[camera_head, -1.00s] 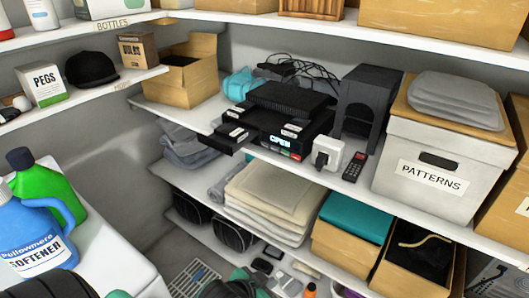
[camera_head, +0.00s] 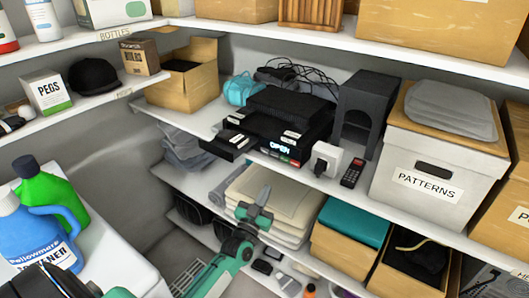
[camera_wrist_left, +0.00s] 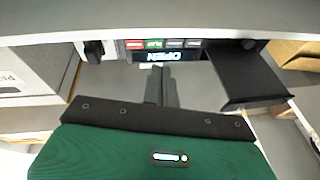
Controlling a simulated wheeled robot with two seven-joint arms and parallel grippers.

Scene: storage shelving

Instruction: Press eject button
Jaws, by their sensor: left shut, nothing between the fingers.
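A black disc player (camera_head: 262,128) sits on the middle shelf in the head view, its lit display reading OPEN (camera_head: 280,147). A black tray (camera_head: 226,145) sticks out at its left. A row of small coloured buttons (camera_head: 283,156) lies under the display; which is eject is too small to read. In the left wrist view the buttons (camera_wrist_left: 155,44), display (camera_wrist_left: 163,56) and tray (camera_wrist_left: 245,75) appear upside down. My left gripper (camera_head: 265,193) is shut and empty, lower than the player and in front of the folded cloths. Its fingers (camera_wrist_left: 160,72) point toward the player's front, apart from it.
Folded cloths (camera_head: 275,195) lie on the shelf below. The shelf edge runs just under the player.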

